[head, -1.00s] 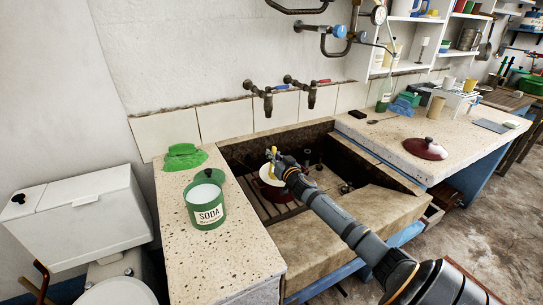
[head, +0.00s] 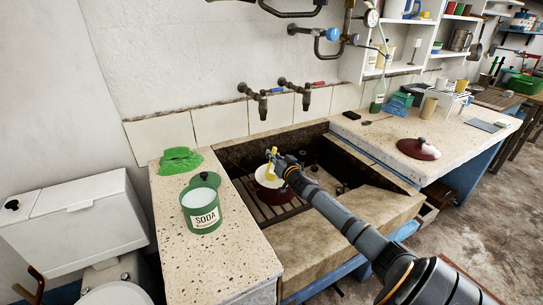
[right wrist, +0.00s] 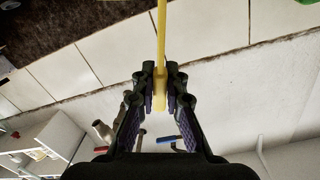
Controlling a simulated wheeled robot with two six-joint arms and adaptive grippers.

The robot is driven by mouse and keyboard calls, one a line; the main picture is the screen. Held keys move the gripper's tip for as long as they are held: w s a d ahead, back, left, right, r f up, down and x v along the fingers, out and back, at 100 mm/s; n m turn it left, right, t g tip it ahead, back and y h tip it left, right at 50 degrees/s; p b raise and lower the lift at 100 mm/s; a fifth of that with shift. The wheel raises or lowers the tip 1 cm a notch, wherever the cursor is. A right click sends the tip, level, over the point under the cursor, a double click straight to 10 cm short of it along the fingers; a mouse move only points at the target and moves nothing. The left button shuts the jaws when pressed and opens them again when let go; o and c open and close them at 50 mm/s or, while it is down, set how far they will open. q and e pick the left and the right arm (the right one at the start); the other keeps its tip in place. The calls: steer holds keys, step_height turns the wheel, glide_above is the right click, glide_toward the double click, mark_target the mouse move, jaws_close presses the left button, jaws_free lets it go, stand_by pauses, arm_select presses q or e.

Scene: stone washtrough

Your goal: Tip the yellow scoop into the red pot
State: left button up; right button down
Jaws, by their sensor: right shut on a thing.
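The red pot (head: 267,195) stands in the stone trough, with a pale inside and dark red outer wall; my gripper hides part of it. The yellow scoop (head: 270,159) is upright or nearly so over the pot in the head view. My right gripper (head: 278,161) is shut on its handle, which also shows between the fingers in the right wrist view (right wrist: 161,45). My left gripper is not in view.
A green SODA tin (head: 204,212) and green cloth (head: 180,160) are on the left counter. Two taps (head: 283,97) hang over the trough. A dark red lid (head: 419,149) lies on the right counter. The trough's front ledge (head: 305,240) lies below my right arm.

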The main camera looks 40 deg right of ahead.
steer(key=shift+d+r+m+p, duration=0.15)
steer(key=shift+d+m+p, duration=0.45)
steer(key=shift+p, duration=0.2)
steer(key=shift+s+d+m+p, duration=0.1)
steer(key=shift+d+m+p, duration=0.3)
steer(key=shift+p, duration=0.25)
steer(key=shift+f, duration=0.2)
steer(key=d+m+p, duration=0.1)
steer(key=p, duration=0.3)
steer(key=d+p, duration=0.1)
steer(key=p, duration=0.3)
steer(key=shift+f+m+g+y, duration=0.2)
steer(key=shift+m+g+y, duration=0.1)
steer(key=shift+m+y, duration=0.1)
